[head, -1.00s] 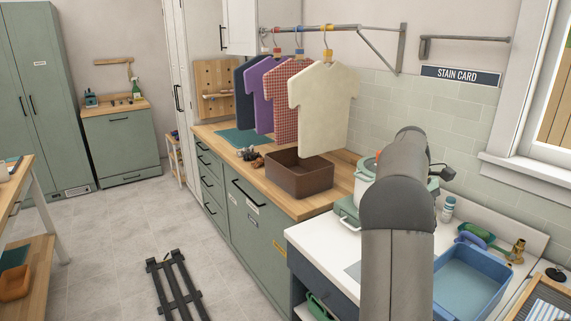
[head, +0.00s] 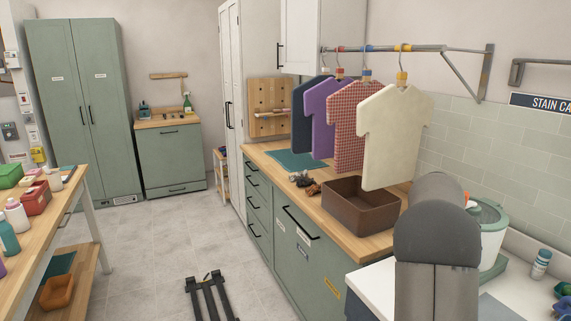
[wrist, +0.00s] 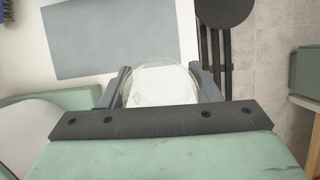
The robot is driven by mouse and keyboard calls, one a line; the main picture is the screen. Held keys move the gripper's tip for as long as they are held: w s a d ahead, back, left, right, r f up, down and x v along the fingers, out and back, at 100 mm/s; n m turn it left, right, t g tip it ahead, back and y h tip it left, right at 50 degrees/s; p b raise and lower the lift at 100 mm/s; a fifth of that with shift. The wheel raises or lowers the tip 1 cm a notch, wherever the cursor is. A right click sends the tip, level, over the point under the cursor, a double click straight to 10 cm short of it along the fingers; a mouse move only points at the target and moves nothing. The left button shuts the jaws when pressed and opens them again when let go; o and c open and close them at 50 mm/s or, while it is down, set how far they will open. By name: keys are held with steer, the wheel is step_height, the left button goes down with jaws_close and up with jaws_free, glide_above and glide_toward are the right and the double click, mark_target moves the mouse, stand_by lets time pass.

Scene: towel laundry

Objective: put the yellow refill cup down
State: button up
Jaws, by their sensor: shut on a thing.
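My gripper (wrist: 160,88) is shut on a round cup (wrist: 158,92) with a clear rim, seen from above in the wrist view. The cup looks pale and see-through, with a small faint mark inside; no yellow shows on it from here. One grey finger is on each side of it. It is held over the edge of a white counter (wrist: 188,30), beside a grey mat (wrist: 110,40). In the head view my arm hides the gripper and cup.
A green-and-white pot-like appliance (head: 492,235) stands right of my arm. A brown bin (head: 360,207) sits on the wooden counter under hanging shirts (head: 396,135). A worktable (head: 45,220) with bottles and boxes is at left.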

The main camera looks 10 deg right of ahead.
steer(key=a+f+m, duration=0.1)
steer(key=a+f, duration=0.6)
steer(key=a, duration=0.3)
steer(key=w+a+f, duration=0.1)
steer(key=a+f, duration=0.7)
steer(key=a, duration=0.3)
steer(key=w+a+f+m+y, duration=0.1)
steer(key=a+f, duration=0.7)
steer(key=a, duration=0.3)
steer(key=shift+f+m, duration=0.15)
steer(key=shift+m, duration=0.15)
steer(key=shift+w, duration=0.1)
